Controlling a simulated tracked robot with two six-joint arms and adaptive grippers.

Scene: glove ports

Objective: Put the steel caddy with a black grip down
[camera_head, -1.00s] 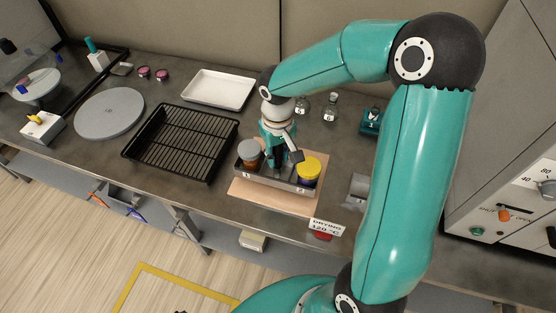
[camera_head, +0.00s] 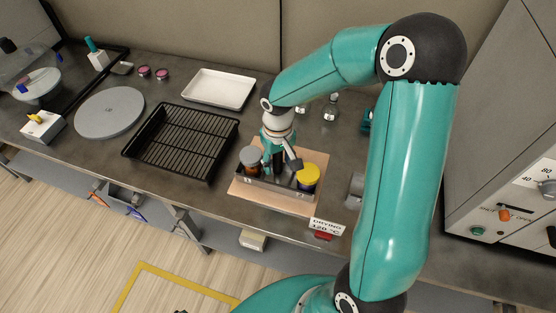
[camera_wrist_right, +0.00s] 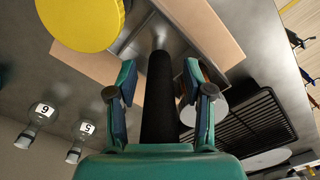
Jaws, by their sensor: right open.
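The steel caddy (camera_head: 278,190) rests on a tan board (camera_head: 243,191) on the bench. It carries a jar with a grey lid (camera_head: 251,157) at its left and a jar with a yellow lid (camera_head: 308,174) at its right. My right gripper (camera_head: 278,162) is over the middle of the caddy. In the right wrist view, its fingers (camera_wrist_right: 158,78) stand apart on either side of the black grip (camera_wrist_right: 158,105), with gaps visible. The caddy's steel (camera_wrist_right: 135,38) and the yellow lid (camera_wrist_right: 80,20) show beyond. My left gripper is not in view.
A black wire rack (camera_head: 182,142) lies left of the board, with a white tray (camera_head: 218,89) behind it and a grey disc (camera_head: 110,112) further left. Glass flasks (camera_head: 331,107) stand behind right. A drying sign (camera_head: 326,227) is at the front edge.

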